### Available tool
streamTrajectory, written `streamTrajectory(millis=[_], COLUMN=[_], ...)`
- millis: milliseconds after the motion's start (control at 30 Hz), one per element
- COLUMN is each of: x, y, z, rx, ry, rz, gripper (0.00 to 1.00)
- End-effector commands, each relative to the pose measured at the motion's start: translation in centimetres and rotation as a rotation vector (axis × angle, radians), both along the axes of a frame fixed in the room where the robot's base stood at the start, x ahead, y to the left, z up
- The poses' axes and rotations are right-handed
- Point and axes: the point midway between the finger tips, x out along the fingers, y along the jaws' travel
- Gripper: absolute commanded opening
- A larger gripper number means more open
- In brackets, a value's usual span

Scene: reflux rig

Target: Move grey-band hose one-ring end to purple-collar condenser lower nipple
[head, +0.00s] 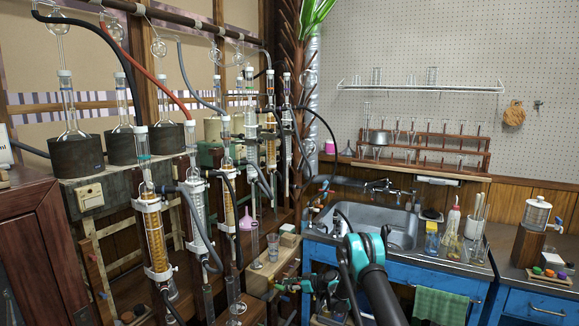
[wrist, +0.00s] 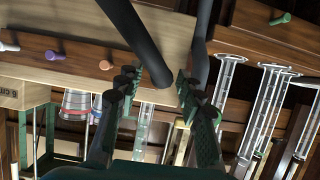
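My gripper (wrist: 160,84) is open in the wrist view, its two dark fingers apart. A dark hose (wrist: 135,38) comes down from the top and its lower end lies between the fingertips in the picture; I cannot tell whether it touches them. A second dark hose (wrist: 202,45) runs down beside or behind the right finger. No grey band or ring mark is legible on either. In the head view my gripper (head: 280,285) is small, low in front of the wooden stand. Several glass condensers (head: 153,240) stand upright at left with dark hoses; I cannot make out which has the purple collar.
A pink funnel (head: 249,217) and a glass beaker (head: 273,245) are near the rack. A sink (head: 375,228) in a blue cabinet stands at right. Coloured pegs, one orange (wrist: 106,65), stick out of wooden boards. Glass tubes (wrist: 265,115) stand close right of my gripper.

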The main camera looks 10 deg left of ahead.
Motion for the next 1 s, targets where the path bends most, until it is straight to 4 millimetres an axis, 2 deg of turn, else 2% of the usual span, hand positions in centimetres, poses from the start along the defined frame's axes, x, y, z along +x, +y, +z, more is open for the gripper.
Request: streamTrajectory(millis=[33, 267, 633, 1000], x=[0.0, 0.0, 0.0, -0.4], y=[0.0, 0.0, -0.1, -1.2], z=[0.0, 0.0, 0.0, 0.0], rx=[0.000, 0.000, 0.000, 0.000], ry=[0.000, 0.000, 0.000, 0.000], rz=[0.000, 0.000, 0.000, -0.001], gripper=[0.28, 0.00, 0.00, 0.00])
